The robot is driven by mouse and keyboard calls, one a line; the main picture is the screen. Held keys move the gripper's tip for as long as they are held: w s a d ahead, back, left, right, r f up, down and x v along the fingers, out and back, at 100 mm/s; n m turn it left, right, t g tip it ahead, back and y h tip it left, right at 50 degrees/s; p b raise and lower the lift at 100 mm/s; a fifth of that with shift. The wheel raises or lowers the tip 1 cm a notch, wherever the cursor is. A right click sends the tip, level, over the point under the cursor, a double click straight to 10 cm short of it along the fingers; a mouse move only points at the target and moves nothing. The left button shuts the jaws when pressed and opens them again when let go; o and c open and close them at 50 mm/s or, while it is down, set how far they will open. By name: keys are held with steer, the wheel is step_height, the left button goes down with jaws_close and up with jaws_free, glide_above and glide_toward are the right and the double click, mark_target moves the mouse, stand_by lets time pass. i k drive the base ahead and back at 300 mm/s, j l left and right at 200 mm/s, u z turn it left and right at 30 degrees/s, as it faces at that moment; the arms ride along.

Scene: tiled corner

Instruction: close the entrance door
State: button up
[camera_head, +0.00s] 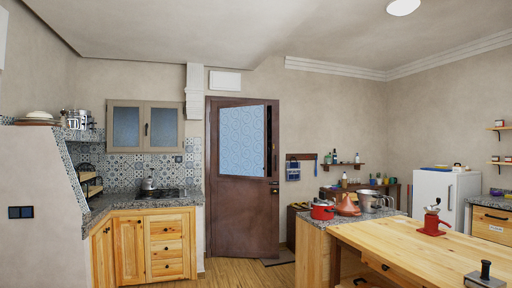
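The entrance door (243,215) is dark brown with a patterned bluish glass pane (241,140) in its upper half. It stands in a brown frame in the back wall, left of the picture's middle. The pane looks skewed against the door, with a dark strip along its right side. The lower panel looks nearly in line with the frame; I cannot tell whether the door is slightly ajar. A small dark handle (274,187) is at the door's right edge. My gripper is not in view.
Wooden cabinets with a stone counter (140,202) stand left of the door. A wooden table (430,255) and a counter with a red pot (322,210) fill the right foreground. A strip of wooden floor (235,272) before the door is clear, with a dark mat (279,258) at its right.

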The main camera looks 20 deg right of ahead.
mark_target(245, 212)
steer(key=i, duration=2.1)
steer(key=i+j+z, duration=0.1)
steer(key=i, duration=2.05)
steer(key=i+z, duration=0.25)
steer(key=i, duration=0.7)
steer(key=i+j+z, duration=0.1)
steer(key=i+z, duration=0.2)
steer(key=i, duration=0.65)
steer(key=i+z, duration=0.15)
steer(key=i, duration=0.35)
steer(key=i+j+z, duration=0.15)
steer(key=i, duration=0.3)
steer(key=i+z, duration=0.1)
steer(key=i, duration=0.4)
steer(key=i+j+z, duration=0.15)
steer(key=i, duration=0.35)
